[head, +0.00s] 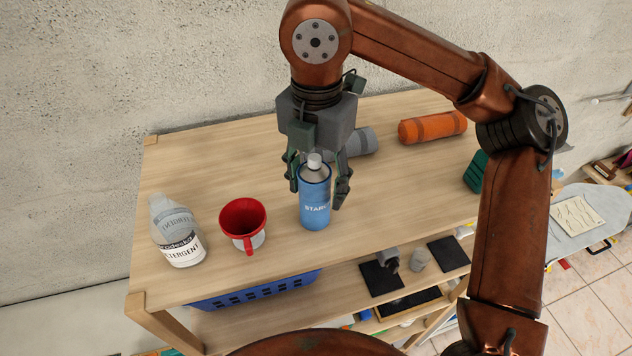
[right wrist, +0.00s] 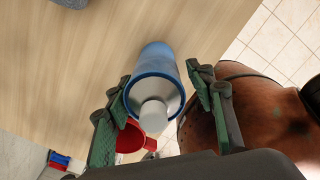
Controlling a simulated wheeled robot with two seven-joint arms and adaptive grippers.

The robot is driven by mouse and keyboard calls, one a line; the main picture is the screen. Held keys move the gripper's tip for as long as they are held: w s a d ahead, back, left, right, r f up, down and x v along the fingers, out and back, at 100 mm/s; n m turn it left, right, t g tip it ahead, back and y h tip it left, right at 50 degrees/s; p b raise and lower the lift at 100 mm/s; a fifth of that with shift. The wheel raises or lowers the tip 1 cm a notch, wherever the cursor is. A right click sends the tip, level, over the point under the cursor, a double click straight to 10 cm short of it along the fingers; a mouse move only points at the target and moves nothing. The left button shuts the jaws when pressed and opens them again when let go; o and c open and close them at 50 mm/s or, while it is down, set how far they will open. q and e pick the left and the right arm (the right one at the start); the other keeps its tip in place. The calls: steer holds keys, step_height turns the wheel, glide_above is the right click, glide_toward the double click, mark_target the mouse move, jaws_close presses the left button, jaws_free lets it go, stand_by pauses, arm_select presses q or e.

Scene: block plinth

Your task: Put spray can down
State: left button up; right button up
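The spray can (head: 315,205), blue with a grey top and white cap, stands upright on the wooden table top (head: 400,185). My right gripper (head: 320,188) is above it, with its fingers around the can's upper part. In the right wrist view the spray can (right wrist: 154,65) lies between the two green-padded fingers of the gripper (right wrist: 160,98). A narrow gap shows between the right-hand finger and the can, so the gripper looks open. Whether the other finger touches the can is hard to tell. My left gripper is not in view.
A red funnel-like cup (head: 243,218) and a detergent bottle (head: 180,235) stand left of the can. A grey roll (head: 358,142), an orange roll (head: 432,127) and a green object (head: 477,172) lie behind and right. A blue basket (head: 255,289) sits below. Table right of the can is clear.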

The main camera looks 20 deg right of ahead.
mark_target(317, 160)
steer(key=shift+o, duration=0.7)
steer(key=shift+s, duration=0.25)
steer(key=shift+w, duration=0.35)
steer(key=shift+r, duration=0.1)
steer(key=r, duration=0.4)
steer(key=shift+s+b, duration=0.25)
steer(key=shift+b, duration=0.1)
step_height(317, 160, up, 6)
steer(key=shift+w+f+p, duration=0.1)
steer(key=shift+p, duration=0.3)
steer(key=shift+r, duration=0.65)
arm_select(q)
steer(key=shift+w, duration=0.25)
arm_select(e)
steer(key=shift+r, duration=0.4)
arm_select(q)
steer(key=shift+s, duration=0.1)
arm_select(e)
steer(key=shift+f, duration=0.1)
